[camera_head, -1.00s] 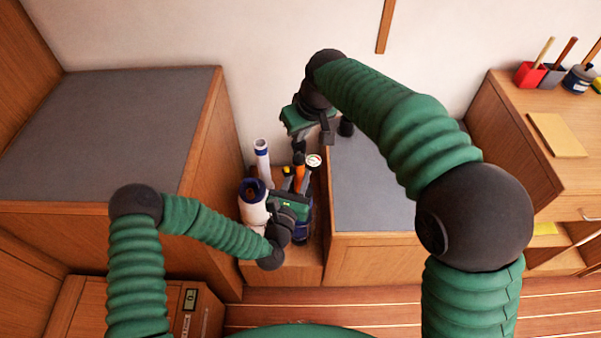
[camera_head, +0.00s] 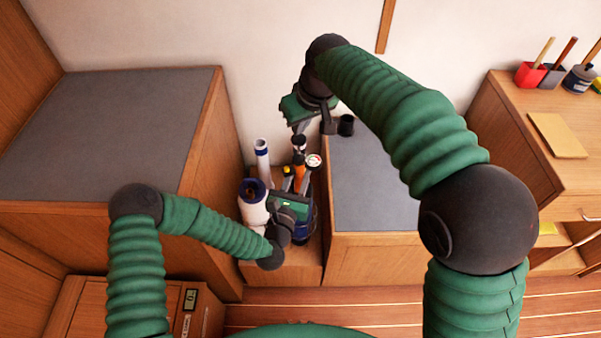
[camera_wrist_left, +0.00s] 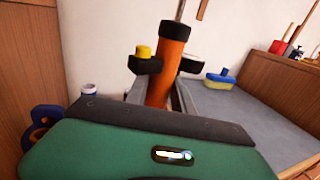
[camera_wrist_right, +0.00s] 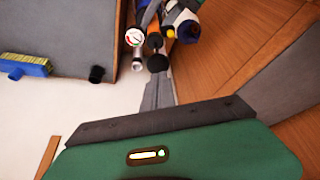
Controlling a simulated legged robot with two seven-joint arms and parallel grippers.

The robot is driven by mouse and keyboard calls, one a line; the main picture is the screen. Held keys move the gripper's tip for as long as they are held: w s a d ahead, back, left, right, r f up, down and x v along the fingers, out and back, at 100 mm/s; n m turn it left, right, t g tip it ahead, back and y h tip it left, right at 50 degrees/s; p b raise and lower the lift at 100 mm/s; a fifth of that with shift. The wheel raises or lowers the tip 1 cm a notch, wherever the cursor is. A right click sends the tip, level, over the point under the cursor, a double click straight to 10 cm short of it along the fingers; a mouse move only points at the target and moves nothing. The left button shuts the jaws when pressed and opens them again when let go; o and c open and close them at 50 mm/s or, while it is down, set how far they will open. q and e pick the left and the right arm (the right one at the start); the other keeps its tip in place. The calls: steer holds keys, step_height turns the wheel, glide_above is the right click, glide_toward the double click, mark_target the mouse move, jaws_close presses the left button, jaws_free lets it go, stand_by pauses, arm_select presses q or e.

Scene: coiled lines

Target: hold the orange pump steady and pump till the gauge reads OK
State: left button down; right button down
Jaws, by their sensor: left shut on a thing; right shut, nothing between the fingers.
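The orange pump (camera_head: 299,173) stands upright in the gap between two cabinets; its orange barrel (camera_wrist_left: 168,72) fills the middle of the left wrist view. My left gripper (camera_head: 298,183) is shut on the barrel, one finger on each side. A thin rod rises from its black top cap. The black pump handle (camera_head: 298,141) shows above, and also in the right wrist view (camera_wrist_right: 154,41). The round white gauge (camera_head: 314,161) sits beside the barrel; its needle (camera_wrist_right: 135,37) is too small to read surely. My right gripper (camera_head: 298,129) is shut and empty, just above and apart from the handle.
White tubes (camera_head: 262,162) with blue rims stand left of the pump. Grey-topped cabinets (camera_head: 375,185) flank the gap closely. A black cup (camera_head: 346,125) and a blue brush with yellow bristles (camera_wrist_left: 219,79) stand on the right cabinet.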

mark_target(301, 140)
steer(key=shift+f, duration=2.85)
steer(key=shift+r, duration=2.9)
steer(key=shift+r, duration=2.55)
arm_select(q)
steer(key=c, duration=1)
jaws_free()
steer(key=shift+s, duration=0.1)
